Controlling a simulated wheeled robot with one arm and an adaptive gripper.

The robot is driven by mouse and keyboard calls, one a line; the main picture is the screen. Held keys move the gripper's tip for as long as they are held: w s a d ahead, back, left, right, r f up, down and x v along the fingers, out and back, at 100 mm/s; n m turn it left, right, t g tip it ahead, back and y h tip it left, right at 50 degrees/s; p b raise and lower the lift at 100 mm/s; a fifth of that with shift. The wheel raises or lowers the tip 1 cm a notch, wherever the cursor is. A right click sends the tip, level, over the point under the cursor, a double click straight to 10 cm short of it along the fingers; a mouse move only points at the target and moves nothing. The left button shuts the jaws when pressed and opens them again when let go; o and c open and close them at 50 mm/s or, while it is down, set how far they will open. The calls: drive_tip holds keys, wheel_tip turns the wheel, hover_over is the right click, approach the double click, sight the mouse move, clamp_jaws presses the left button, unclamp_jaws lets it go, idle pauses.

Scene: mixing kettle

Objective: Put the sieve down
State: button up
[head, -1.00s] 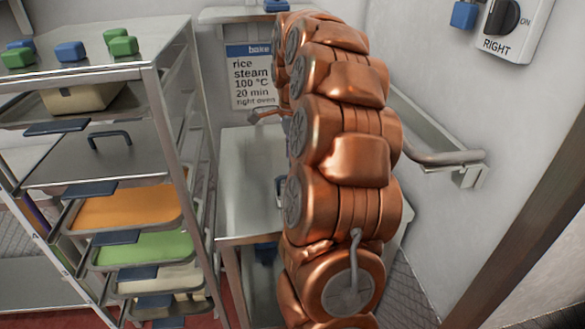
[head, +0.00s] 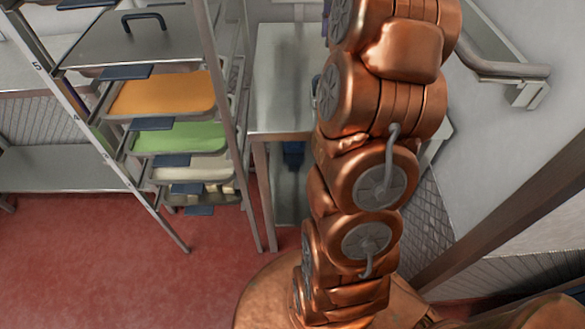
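I cannot see the sieve in the head view. My copper-coloured arm stands upright through the middle right of the picture and runs out of the top edge. My gripper is outside the picture, so whether it holds anything does not show. A steel table (head: 283,90) stands behind my arm and is partly covered by it. The visible strip of its top looks bare.
A tray rack on the left holds an orange tray (head: 163,94), a green tray (head: 181,136) and pale trays below. A metal wall rail (head: 505,69) is at the right. Red floor (head: 120,250) is clear at lower left.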

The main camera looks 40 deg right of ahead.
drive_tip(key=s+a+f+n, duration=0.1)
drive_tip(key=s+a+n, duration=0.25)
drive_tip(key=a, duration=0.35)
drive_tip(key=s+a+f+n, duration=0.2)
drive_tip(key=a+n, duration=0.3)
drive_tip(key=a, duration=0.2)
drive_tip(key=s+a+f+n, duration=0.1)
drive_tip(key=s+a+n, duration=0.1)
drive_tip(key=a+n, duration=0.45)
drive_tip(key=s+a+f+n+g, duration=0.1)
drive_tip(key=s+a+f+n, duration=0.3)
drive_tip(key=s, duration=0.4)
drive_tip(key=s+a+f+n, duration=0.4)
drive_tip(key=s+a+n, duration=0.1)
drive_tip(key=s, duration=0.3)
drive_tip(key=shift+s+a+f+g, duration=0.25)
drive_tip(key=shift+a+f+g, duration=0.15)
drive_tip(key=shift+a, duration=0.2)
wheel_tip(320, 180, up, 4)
drive_tip(key=p, duration=0.4)
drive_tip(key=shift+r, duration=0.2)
